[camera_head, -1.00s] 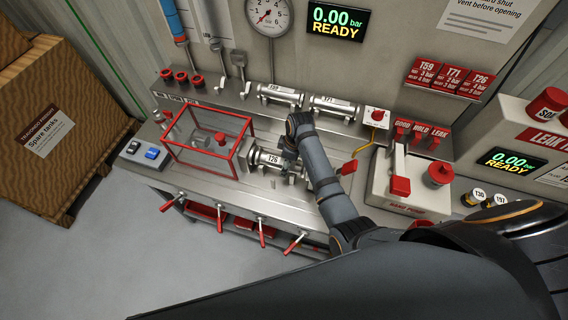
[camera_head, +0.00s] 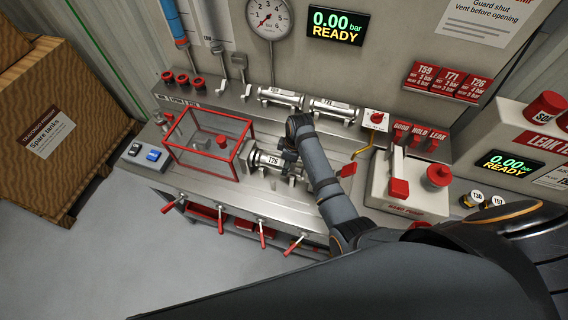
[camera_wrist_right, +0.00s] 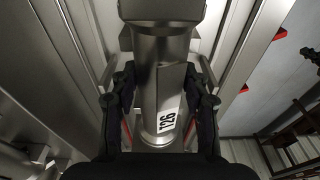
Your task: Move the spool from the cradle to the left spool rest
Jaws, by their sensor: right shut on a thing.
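I cannot single out the left spool rest. My left gripper is not in view.
Two other spools, left (camera_head: 280,97) and right (camera_head: 335,108), lie on the back ledge. The red-framed clear guard (camera_head: 208,147) stands close left of the held spool. A hand pump (camera_head: 405,188) stands to the right. Upright metal levers (camera_head: 220,80) stand left of the ledge spools.

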